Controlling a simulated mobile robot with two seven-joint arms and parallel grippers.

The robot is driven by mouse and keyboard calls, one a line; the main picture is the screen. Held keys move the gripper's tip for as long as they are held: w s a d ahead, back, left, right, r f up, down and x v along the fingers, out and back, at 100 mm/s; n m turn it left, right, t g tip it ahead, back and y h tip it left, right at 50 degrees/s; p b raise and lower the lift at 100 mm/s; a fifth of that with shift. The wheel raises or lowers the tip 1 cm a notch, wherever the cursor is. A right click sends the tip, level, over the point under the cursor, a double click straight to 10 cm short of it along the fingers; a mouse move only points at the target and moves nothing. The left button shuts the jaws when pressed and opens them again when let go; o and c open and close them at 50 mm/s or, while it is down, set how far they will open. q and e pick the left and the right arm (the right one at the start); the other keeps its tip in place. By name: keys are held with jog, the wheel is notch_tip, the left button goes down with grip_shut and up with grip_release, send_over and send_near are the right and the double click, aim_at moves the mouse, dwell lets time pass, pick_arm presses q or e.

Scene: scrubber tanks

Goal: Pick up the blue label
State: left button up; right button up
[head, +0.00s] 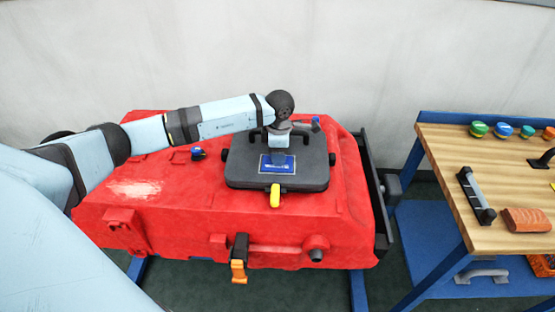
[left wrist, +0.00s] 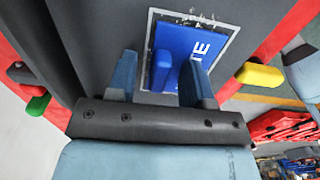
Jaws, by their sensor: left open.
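The blue label (head: 286,168), a flat rectangle with white lettering and a light border, lies on the black lid (head: 314,180) of the red tank. In the left wrist view the label (left wrist: 208,46) shows beyond my fingers, with part of its lettering hidden. My left gripper (head: 278,158) is over the label, pointing down. In the left wrist view its blue fingers (left wrist: 161,72) are apart, with a bright blue patch between them. I cannot tell whether they touch the label. My right gripper is not in view.
The red tank (head: 180,225) fills the middle. The lid has a yellow latch (head: 275,197) in front. An orange-tipped clip (head: 238,268) hangs on the tank's front.

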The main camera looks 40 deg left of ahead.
pick_arm(q)
grip_shut()
jog(key=shift+r, duration=0.15)
